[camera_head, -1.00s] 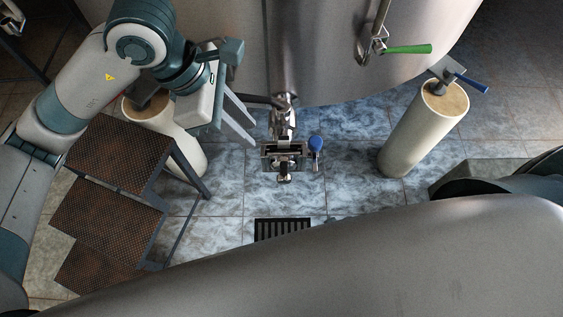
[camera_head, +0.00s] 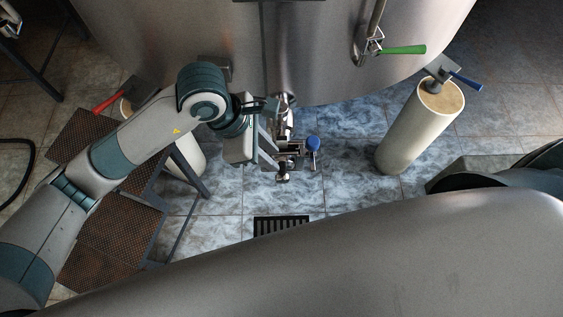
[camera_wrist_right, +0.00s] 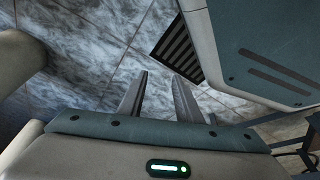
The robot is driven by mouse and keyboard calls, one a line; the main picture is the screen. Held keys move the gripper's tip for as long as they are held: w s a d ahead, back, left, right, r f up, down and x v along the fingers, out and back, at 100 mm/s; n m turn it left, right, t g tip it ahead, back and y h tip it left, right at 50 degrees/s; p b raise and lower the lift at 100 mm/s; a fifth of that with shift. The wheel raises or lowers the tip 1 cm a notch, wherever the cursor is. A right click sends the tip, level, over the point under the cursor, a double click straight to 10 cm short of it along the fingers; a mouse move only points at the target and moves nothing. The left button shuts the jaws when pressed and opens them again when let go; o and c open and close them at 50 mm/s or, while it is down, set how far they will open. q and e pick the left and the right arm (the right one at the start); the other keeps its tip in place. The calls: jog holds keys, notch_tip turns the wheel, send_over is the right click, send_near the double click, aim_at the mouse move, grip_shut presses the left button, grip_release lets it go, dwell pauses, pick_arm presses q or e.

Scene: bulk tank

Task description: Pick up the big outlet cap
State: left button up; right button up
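The tank's steel outlet fitting (camera_head: 287,122) hangs low at the front of the tank, with a blue-knobbed part (camera_head: 313,144) at its right. Its small lower end (camera_head: 283,177) shows, but I cannot tell which part is the big outlet cap. My left gripper (camera_head: 276,157) is open and empty-looking. Its two fingers point right, right beside the outlet fitting, overlapping its left part in the picture; I cannot tell whether they touch. My right gripper (camera_wrist_right: 158,88) is open and empty in the right wrist view, above the tiled floor; it is hidden in the head view.
The steel tank (camera_head: 310,60) fills the back. A green handle (camera_head: 403,50) sticks out at upper right. Pale legs stand on both sides, the right one (camera_head: 420,130) clear of my arm. Rusty steps (camera_head: 120,235) lie under my left arm. A floor drain (camera_head: 281,226) lies in front.

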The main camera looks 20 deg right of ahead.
aim_at(280, 164)
pick_arm(q)
jog(key=shift+d+f, duration=0.1)
jog(key=shift+f, duration=0.05)
jog(key=shift+p+x, duration=0.6)
jog(key=shift+x, duration=1.95)
jog(key=shift+w, duration=0.1)
grip_shut()
